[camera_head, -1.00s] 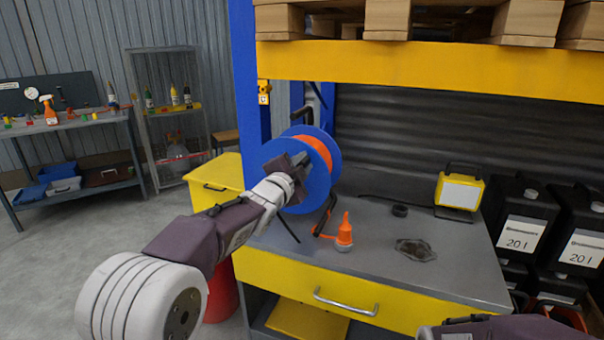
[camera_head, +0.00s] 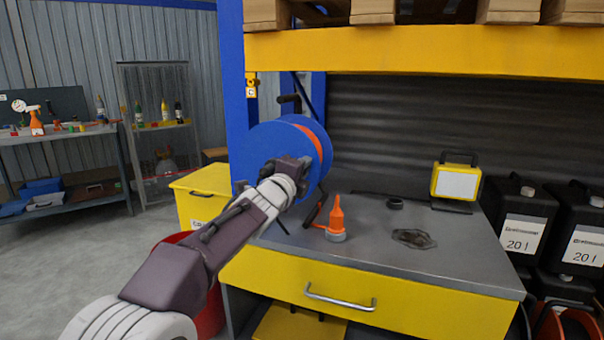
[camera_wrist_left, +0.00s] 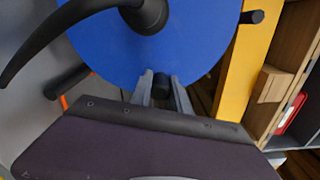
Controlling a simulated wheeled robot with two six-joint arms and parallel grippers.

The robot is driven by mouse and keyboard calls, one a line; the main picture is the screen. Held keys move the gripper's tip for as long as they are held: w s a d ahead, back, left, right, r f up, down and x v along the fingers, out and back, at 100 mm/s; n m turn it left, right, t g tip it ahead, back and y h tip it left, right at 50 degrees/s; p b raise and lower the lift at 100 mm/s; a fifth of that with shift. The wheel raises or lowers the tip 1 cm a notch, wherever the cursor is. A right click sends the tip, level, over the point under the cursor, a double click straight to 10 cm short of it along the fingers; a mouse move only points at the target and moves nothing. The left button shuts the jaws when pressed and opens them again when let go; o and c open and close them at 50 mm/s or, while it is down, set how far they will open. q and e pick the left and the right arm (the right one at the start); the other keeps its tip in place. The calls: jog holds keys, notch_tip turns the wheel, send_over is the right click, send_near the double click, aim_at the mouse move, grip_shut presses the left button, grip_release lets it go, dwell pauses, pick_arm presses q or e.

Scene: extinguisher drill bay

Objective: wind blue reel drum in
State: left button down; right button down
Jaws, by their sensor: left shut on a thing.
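The blue reel drum (camera_head: 258,143) stands upright on the left end of the grey workbench, with orange hose wound behind its front disc. In the left wrist view the blue disc (camera_wrist_left: 200,45) fills the top middle, with a black hub (camera_wrist_left: 146,14) and curved black bar. My left gripper (camera_wrist_left: 163,82) is shut on a small dark knob (camera_wrist_left: 163,77) standing out from the disc near its lower edge. In the head view my left gripper (camera_head: 298,166) is in front of the drum, and its fingertips are mostly hidden. My right gripper is out of view.
An orange nozzle (camera_head: 336,216) stands on the bench (camera_head: 455,258) right of the drum. A black ring (camera_head: 395,203), a dark flat piece (camera_head: 414,238) and a yellow lamp (camera_head: 456,182) are farther right. A yellow shelf beam (camera_head: 430,52) crosses above. A blue post is behind the drum.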

pick_arm(q)
jog(key=shift+f+m, duration=0.3)
jog(key=shift+m, duration=0.1)
jog(key=c, duration=1.2)
grip_release()
jog(key=shift+c, duration=0.2)
jog(key=shift+s+b, duration=0.1)
jog(key=shift+b, duration=0.2)
jog(key=shift+s+a, duration=0.1)
jog(key=shift+s, duration=0.2)
jog(key=b+v, duration=0.1)
jog(key=v, duration=0.7)
jog(key=shift+s, duration=0.1)
